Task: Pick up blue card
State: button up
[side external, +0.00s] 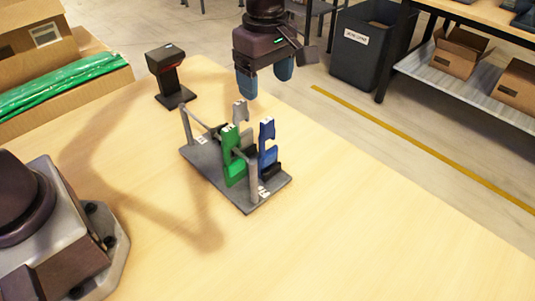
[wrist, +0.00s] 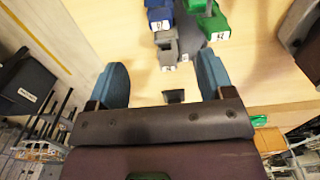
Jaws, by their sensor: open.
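The blue card (side external: 267,147) stands upright in a small grey rack (side external: 205,172) on the table, at the rack's right side. In the wrist view the blue card (wrist: 159,17) shows at the top, beyond my fingertips. My gripper (side external: 265,88) hangs above and behind the rack, apart from the cards. Its two blue fingers are spread with nothing between them, and they also show in the wrist view (wrist: 163,68).
A green card (side external: 234,160) and a grey card (side external: 241,112) stand in the same rack, close to the blue one. A black scanner stand (side external: 168,75) is at the back left. The table's right front is clear. A dark bin (side external: 363,50) stands beyond the table.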

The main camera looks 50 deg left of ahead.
aim_at(267, 120)
jog(key=f, duration=1.2)
jog(key=shift+d, duration=0.2)
jog(key=c, duration=1.2)
